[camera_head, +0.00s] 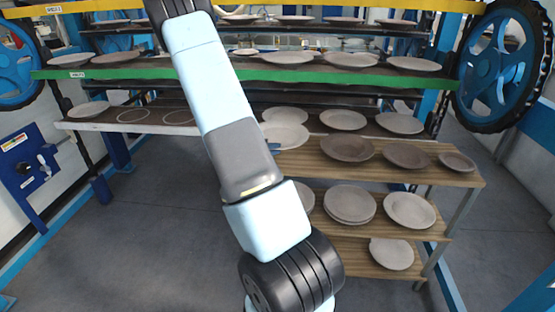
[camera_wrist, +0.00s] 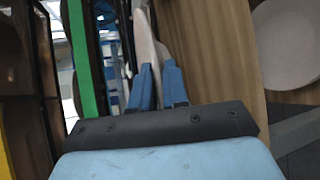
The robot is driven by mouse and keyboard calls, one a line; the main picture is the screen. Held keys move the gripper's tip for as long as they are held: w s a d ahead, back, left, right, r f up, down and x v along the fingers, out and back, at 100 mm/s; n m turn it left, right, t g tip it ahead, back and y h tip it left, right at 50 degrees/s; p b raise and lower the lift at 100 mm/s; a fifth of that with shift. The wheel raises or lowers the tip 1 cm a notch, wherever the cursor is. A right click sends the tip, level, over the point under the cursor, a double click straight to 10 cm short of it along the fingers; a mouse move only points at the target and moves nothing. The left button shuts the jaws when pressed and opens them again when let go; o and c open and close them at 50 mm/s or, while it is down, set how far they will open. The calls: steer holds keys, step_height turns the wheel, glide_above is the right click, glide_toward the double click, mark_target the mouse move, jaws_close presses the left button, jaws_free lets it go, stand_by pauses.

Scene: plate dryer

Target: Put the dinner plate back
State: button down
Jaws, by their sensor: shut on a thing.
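The dinner plate is pale and round. In the head view the plate (camera_head: 291,136) shows beside my arm, at about the height of the wooden shelf unit's top board. In the wrist view the plate (camera_wrist: 145,40) shows nearly edge-on between the blue fingers of my gripper (camera_wrist: 157,72). The gripper is shut on its rim. In the head view only a bit of a blue finger (camera_head: 274,147) shows; my arm hides the rest. I cannot tell how far the plate is above the board.
The wooden shelf unit (camera_head: 440,176) at right bears several grey and pale plates. Behind it is a rack with a green-edged shelf (camera_head: 150,73) and a yellow bar (camera_head: 100,6). A lower pale shelf (camera_head: 75,124) at left carries a plate and empty rings (camera_head: 133,116). Floor at left is clear.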

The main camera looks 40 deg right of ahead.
steer(key=shift+d+f, duration=0.85)
steer(key=shift+f, duration=1.65)
steer(key=c, duration=1.4)
jaws_free()
steer(key=shift+a, duration=0.1)
steer(key=v, duration=1)
steer(key=s+a+r+t+y, duration=0.1)
steer(key=s+a+r+y, duration=0.4)
steer(key=s+a+r, duration=0.2)
steer(key=s+a+r+m+t+y, duration=0.1)
steer(key=s+a+r+y, duration=0.4)
steer(key=a+r, duration=0.6)
steer(key=s+a+r+m+t+y, duration=0.1)
steer(key=s+a+r+t+y, duration=0.2)
steer(key=r, duration=1)
steer(key=s+a+y, duration=0.2)
steer(key=s+a, duration=0.3)
steer(key=a, duration=0.2)
steer(key=shift+s+r, duration=0.15)
steer(key=shift+s, duration=0.2)
